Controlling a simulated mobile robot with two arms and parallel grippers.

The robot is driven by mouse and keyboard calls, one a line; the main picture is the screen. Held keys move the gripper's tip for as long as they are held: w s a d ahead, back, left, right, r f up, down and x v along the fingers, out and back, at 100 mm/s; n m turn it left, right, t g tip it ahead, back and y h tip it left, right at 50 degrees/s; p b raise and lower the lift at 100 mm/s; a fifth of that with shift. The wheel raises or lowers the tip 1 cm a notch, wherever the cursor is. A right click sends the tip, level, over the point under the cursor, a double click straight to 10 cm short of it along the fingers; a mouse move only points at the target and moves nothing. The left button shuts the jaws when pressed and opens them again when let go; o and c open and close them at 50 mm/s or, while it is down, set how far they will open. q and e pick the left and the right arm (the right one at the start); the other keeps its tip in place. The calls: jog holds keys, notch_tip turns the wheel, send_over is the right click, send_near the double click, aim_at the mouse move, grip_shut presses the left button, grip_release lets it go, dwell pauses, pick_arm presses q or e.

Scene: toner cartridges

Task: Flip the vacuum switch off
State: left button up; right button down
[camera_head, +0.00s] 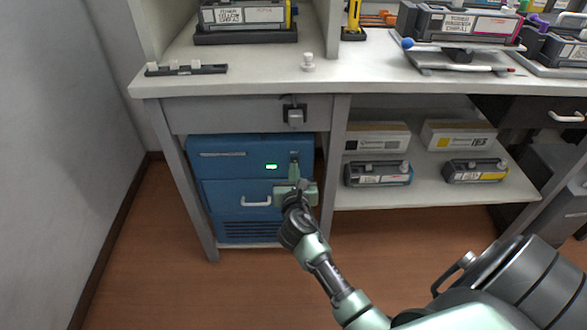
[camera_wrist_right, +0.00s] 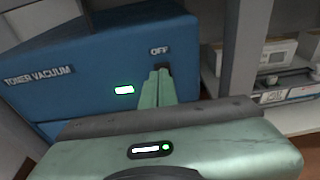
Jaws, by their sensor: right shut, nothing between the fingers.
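The blue toner vacuum (camera_head: 222,165) stands under the left part of the bench. Its green indicator light (camera_head: 271,167) is lit, and it also shows lit in the right wrist view (camera_wrist_right: 124,90). The vacuum switch (camera_head: 294,158) is at the upper right of its front; in the right wrist view the dark switch (camera_wrist_right: 166,68) sits just below the "OFF" label. My right gripper (camera_head: 295,168) is shut and empty, its fingertips (camera_wrist_right: 159,74) right at the switch and partly hiding it. I cannot tell whether they touch it. My left gripper is not in view.
A bench leg (camera_head: 337,150) stands close to the right of the vacuum. The shelf (camera_head: 430,190) at right holds cartridges and boxes. The floor in front is clear.

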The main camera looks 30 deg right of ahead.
jog(key=shift+w+d+r, duration=0.15)
jog(key=shift+w+d, duration=0.35)
jog(key=shift+w, duration=0.35)
jog(key=shift+w+r+p, duration=0.1)
jog(key=shift+r+p, duration=0.1)
jog(key=shift+p, duration=0.1)
jog(key=shift+w+d, duration=0.1)
jog(key=shift+f, duration=0.1)
